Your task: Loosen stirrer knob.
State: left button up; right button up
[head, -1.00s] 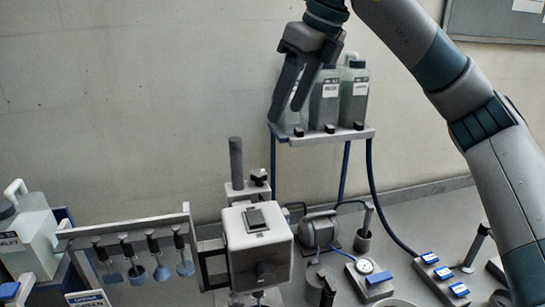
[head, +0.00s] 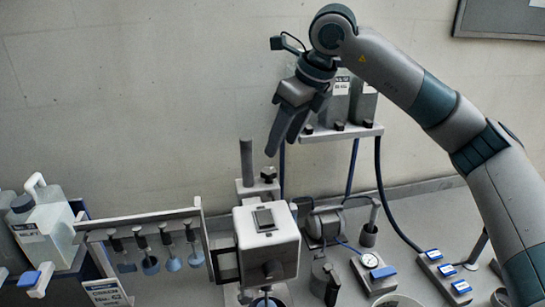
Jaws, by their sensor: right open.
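The stirrer (head: 267,233) is a pale box-shaped head beside an upright dark grey post (head: 247,162). A small black knob (head: 268,174) sits on the clamp block at the post, behind the head. My left gripper is out of view.
A rack (head: 138,219) with several hanging stirring paddles stands left of the stirrer. A white jug (head: 45,235) is at far left. A shelf (head: 345,134) with grey bottles stands behind my gripper. A pump (head: 325,225), gauge box (head: 372,270) and blue-switched strip (head: 440,275) crowd the right.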

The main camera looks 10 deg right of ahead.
aim_at(270, 170)
jog(key=p+x, duration=0.3)
jog(key=x, duration=0.4)
jog(key=shift+w+f, duration=0.2)
jog(key=shift+f, duration=0.05)
jog(key=shift+w+a+f+p, duration=0.15)
jog(key=shift+f+p, duration=0.15)
jog(key=shift+f, duration=0.2)
jog(key=c, duration=1)
